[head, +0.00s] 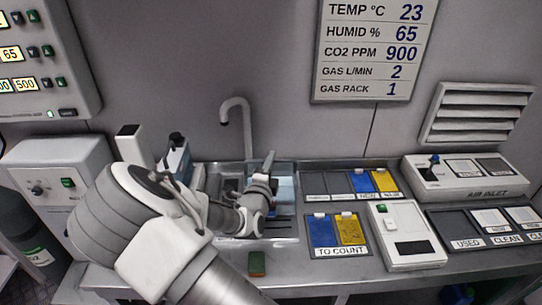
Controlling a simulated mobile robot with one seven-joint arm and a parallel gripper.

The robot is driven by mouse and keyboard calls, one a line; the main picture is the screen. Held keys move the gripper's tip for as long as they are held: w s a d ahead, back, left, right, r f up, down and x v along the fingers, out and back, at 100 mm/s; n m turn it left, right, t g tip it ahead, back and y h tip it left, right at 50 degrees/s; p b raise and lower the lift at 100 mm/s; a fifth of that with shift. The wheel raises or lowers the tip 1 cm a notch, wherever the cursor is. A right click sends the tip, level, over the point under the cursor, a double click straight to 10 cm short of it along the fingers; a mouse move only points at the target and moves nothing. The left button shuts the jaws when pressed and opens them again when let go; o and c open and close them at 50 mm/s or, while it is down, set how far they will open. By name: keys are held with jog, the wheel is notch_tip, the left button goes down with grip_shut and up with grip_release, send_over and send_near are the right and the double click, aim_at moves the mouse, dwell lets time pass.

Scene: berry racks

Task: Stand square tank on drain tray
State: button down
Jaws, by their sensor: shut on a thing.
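My gripper (268,180) is over the right part of the sink area, below and right of the tap. It is shut on a clear, bluish square tank (286,190), which shows just right of the fingers. My own wrist hides the tank's left side and most of the contact. A shallow pale tray (284,241), apparently the drain tray, lies at the counter's front below the gripper. My arm covers its left part. I cannot tell whether the tank touches anything beneath it.
A curved tap (237,108) rises behind the sink. A small green and brown block (257,264) lies at the counter's front. To the right are blue and yellow cards on the TO COUNT tray (337,251) and a white device (405,232). A white box (62,180) stands left.

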jog(key=shift+f, duration=0.35)
jog(key=c, duration=0.9)
grip_release()
jog(key=shift+f, duration=0.15)
